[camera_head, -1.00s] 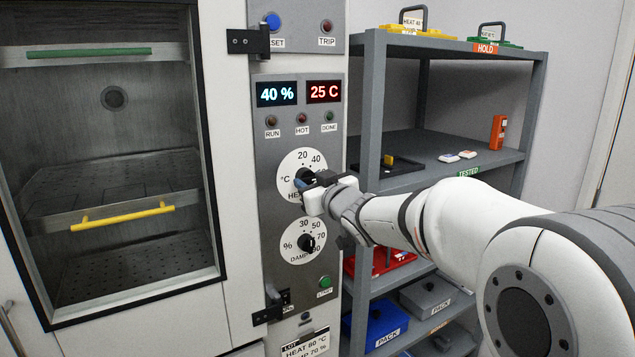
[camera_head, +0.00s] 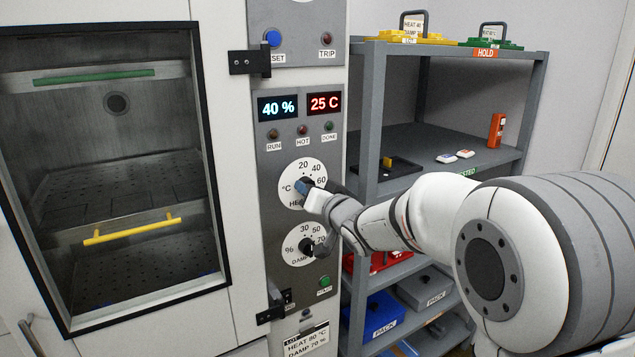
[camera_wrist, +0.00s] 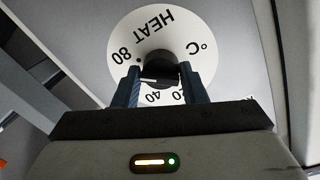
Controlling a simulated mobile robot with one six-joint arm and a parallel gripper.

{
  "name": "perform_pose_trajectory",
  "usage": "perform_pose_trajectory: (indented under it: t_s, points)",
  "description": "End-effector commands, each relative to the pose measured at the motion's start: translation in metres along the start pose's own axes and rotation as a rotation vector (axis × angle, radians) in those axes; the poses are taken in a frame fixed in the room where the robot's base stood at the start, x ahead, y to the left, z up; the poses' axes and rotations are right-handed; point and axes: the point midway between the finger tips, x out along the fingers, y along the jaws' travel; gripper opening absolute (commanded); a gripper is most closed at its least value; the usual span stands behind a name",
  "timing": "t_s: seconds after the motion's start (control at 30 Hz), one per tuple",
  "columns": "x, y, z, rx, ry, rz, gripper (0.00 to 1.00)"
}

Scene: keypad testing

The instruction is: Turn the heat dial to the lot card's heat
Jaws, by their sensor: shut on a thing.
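The heat dial (camera_head: 289,179) is a white disc with a black knob on the oven's grey panel. My gripper (camera_head: 305,186) is shut on the knob (camera_wrist: 160,68); its fingers sit on either side of it in the wrist view. A short white mark shows on the knob between the fingers, pointing left in the wrist view, near the 80 side. I cannot read its exact setting. The lot card (camera_head: 307,341) at the bottom reads HEAT 80 °C, DAMP 70 %.
The damp dial (camera_head: 296,246) is just below my gripper. Displays above read 40 % (camera_head: 278,107) and 25 C (camera_head: 323,103). The start button (camera_head: 324,283) is lower down. A grey shelf rack (camera_head: 368,120) stands right of the panel, close to my arm.

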Motion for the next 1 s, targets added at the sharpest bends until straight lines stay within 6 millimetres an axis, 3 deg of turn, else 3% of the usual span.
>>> perform_pose_trajectory:
  t_s: [0.03,0.3,0.8,0.83,1.0]
  points:
    - [0.0006,-0.0041,-0.0083,0.023,0.009,-0.007,0.15]
    - [0.0007,-0.0037,-0.0066,0.113,0.003,-0.009,0.15]
    - [0.0008,-0.0038,-0.0053,0.131,0.002,-0.011,0.15]
    - [0.0008,-0.0038,-0.0053,0.131,0.002,-0.011,0.39]
    - [0.0007,-0.0031,-0.0034,0.131,-0.002,-0.008,0.53]
